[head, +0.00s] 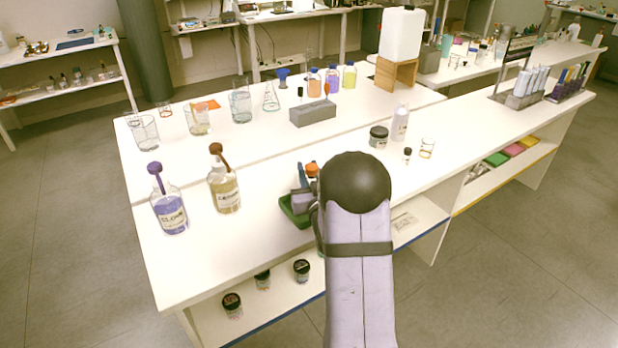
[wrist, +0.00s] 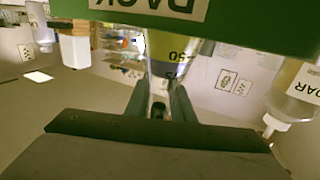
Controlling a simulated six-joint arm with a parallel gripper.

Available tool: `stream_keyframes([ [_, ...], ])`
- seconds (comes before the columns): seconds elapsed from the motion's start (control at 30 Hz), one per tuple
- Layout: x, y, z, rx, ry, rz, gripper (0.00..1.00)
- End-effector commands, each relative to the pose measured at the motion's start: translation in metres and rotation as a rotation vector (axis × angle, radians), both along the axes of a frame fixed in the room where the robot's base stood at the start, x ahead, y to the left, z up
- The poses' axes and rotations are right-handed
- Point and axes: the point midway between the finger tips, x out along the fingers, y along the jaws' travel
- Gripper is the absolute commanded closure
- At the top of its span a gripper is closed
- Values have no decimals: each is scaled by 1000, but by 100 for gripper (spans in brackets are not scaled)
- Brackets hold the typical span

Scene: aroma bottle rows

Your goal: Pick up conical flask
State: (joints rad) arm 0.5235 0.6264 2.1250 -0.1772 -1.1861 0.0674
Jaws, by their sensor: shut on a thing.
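The conical flask (wrist: 172,68) is clear glass with a "50" mark and yellowish and dark bands, at the upper middle of the wrist view. My gripper (wrist: 162,103) is shut on its narrow neck, one finger on each side. A green rack (wrist: 255,28) with a white label lies across the top of the wrist view, overlapping the flask's wide end. I cannot tell whether the flask still rests in it. In the head view, the green rack (head: 288,211) shows beside my arm, which hides most of the gripper and the flask. An orange cap (head: 312,169) shows there.
Two labelled bottles, purple (head: 170,212) and amber (head: 225,192), stand left of my arm. A dark-lidded jar (head: 378,137) and a white bottle (head: 400,124) stand to the right. Beakers, another conical flask (head: 271,98) and a grey block (head: 313,113) stand behind. The front-left bench is clear.

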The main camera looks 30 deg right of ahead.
Motion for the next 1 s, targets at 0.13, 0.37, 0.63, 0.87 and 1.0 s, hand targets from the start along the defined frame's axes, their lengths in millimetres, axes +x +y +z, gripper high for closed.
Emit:
stream_keyframes([
  [0.13, 0, 0, 27, -5, -7, 1, 100],
  [0.37, 0, 0, 64, -3, -6, 1, 100],
  [0.63, 0, 0, 85, -2, -2, 0, 100],
  [0.87, 0, 0, 92, -2, -2, 0, 100],
  [1.0, 0, 0, 103, -2, -2, 0, 100],
])
